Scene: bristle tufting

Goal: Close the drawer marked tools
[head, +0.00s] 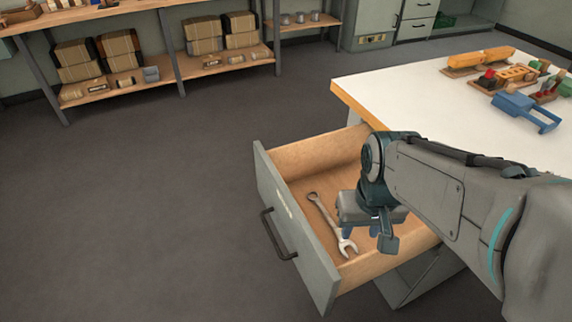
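A drawer with a grey front (290,232) and light wooden inside stands pulled out from under the white-topped workbench (420,85). Its dark bar handle (276,236) faces left. A small pale label shows on the front, but I cannot read it. A metal wrench (327,218) lies on the drawer floor. My gripper (381,238) points down over the open drawer, right of the wrench. Nothing shows held in it. The fingers overlap in this view, so their opening is unclear, as is whether they touch the drawer. My arm hides the drawer's back right part.
Wooden blocks, brush-like parts and a blue tool (525,110) lie on the bench's far right. Shelving (180,75) with boxes stands at the back left. Grey cabinets (415,20) stand behind. The floor (130,220) left of the drawer is clear.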

